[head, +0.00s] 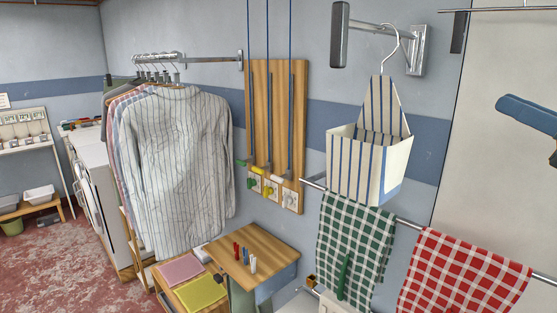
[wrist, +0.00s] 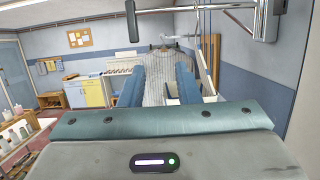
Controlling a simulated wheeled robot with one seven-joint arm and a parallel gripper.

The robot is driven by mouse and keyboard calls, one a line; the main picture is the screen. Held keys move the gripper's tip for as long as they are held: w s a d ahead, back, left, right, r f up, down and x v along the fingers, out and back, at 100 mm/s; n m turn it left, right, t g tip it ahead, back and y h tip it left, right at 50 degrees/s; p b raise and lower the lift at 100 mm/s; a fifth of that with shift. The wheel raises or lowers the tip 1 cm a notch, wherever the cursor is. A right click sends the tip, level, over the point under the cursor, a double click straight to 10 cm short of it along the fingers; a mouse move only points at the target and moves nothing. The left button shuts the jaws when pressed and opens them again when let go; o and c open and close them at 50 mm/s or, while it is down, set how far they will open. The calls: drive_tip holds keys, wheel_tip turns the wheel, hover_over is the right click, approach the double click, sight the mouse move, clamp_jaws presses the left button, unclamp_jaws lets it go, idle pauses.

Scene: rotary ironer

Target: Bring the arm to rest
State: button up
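My gripper (wrist: 161,70) shows in the wrist view with its two blue fingers spread apart. The gap between them is empty; only the distant striped shirts (wrist: 158,63) show through it. The fingers point out into the room, toward the clothes rail side, and touch nothing that I can see. In the head view a blue finger of my gripper (head: 527,115) enters at the right edge, raised in front of the pale panel, above the red checked towel (head: 465,278). The rest of the gripper is outside that view.
A striped peg bag (head: 368,165) hangs from a wall bracket (head: 415,50). A green checked towel (head: 355,245) hangs on a rail below. A wooden board (head: 302,110) with cords, hanging shirts (head: 180,160) and a small wooden table (head: 250,252) stand farther left. Red floor (head: 45,265) is open at left.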

drive_tip(key=w+a+f+n+g+h, duration=0.2)
drive_tip(key=a+f+n+g, duration=0.3)
drive_tip(key=a+f, duration=0.55)
drive_tip(key=w+a+f+n+g+h, duration=0.2)
drive_tip(key=a+f+n+g, duration=0.4)
drive_tip(key=f, duration=0.7)
drive_tip(key=s+a+f+n+g+h, duration=0.1)
drive_tip(key=s+a+f+n+h, duration=0.1)
drive_tip(key=f+n, duration=0.5)
drive_tip(key=s+a+f+n+g+h, duration=0.1)
drive_tip(key=s+a+f+n+h, duration=0.1)
drive_tip(key=s+f+n+h, duration=0.2)
wheel_tip(320, 180, down, 4)
drive_tip(key=n+h, duration=0.3)
drive_tip(key=n, duration=0.3)
drive_tip(key=shift+s+f+n, duration=0.25)
drive_tip(key=shift+s+n, duration=0.05)
